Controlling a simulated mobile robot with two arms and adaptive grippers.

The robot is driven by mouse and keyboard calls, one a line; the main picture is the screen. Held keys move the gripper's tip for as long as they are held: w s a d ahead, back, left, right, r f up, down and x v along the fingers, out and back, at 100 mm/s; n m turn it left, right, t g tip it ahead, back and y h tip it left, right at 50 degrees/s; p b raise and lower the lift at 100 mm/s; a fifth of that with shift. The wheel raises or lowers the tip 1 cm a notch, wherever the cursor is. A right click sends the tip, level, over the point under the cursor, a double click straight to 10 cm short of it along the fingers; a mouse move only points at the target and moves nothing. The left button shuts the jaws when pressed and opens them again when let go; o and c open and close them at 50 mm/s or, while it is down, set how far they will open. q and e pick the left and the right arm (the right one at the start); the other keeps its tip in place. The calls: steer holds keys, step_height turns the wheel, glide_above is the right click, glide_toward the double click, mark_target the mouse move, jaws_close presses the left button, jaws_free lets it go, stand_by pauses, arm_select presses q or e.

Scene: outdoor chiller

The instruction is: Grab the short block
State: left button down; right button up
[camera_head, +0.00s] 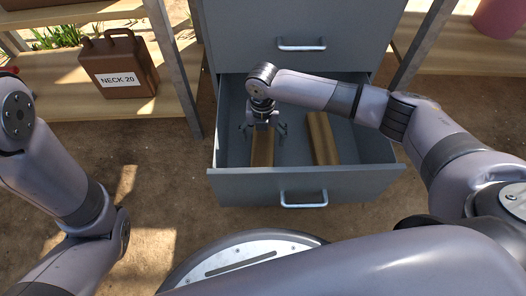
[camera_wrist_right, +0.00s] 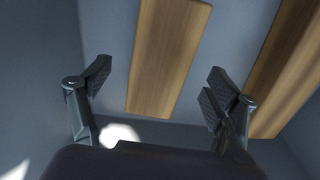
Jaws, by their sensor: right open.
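Two brown wooden blocks lie apart in an open grey drawer (camera_head: 232,184). The left block (camera_head: 262,152) is partly hidden under my right gripper (camera_head: 263,129); the right block (camera_head: 322,138) lies clear of it. In the right wrist view, the left block (camera_wrist_right: 168,55) is ahead of and between the open fingers of my right gripper (camera_wrist_right: 158,80), with nothing held. The right block (camera_wrist_right: 288,72) runs out of that view, so I cannot compare full lengths there; the left one looks shorter. My left gripper is out of view; only its arm shows.
The drawer's walls and front handle (camera_head: 303,199) surround the blocks. A closed drawer with a handle (camera_head: 301,45) is above and behind. A brown jug labelled NECK 20 (camera_head: 118,65) stands on a wooden shelf (camera_head: 60,75) at left.

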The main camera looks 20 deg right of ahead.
mark_target(263, 145)
steer(key=f+b, duration=0.4)
steer(key=f, duration=0.1)
steer(key=shift+s, duration=0.35)
steer(key=shift+r, duration=0.15)
steer(key=shift+c, duration=0.2)
steer(key=c, duration=1.5)
